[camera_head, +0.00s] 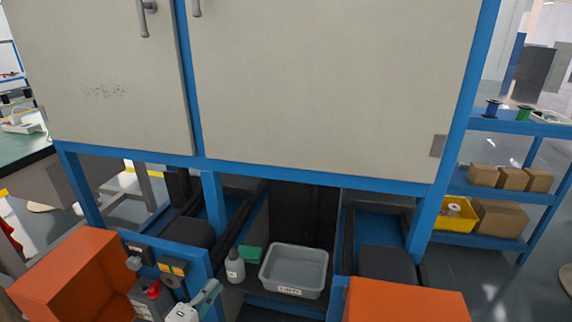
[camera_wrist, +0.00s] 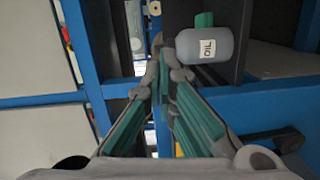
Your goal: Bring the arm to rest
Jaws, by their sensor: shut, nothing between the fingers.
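My gripper (camera_wrist: 163,78) fills the lower middle of the wrist view, with its teal-padded fingers converging at the tips. It is shut with nothing held. A grey bottle labelled OIL (camera_wrist: 205,45) with a green thing behind it is beside the fingertips, to their right and apart from them in the picture. In the head view the bottle (camera_head: 235,266) stands on a low shelf below the cabinet. A grey and teal part at the bottom edge of the head view looks like my gripper; most of my arm is out of view.
A grey labelled bin (camera_head: 294,270) and a green object (camera_head: 250,255) sit near the bottle. A blue-framed cabinet (camera_head: 330,90) rises above. Orange boxes (camera_head: 65,280) (camera_head: 405,303) flank the opening. A blue shelf rack (camera_head: 500,187) with cartons stands at right.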

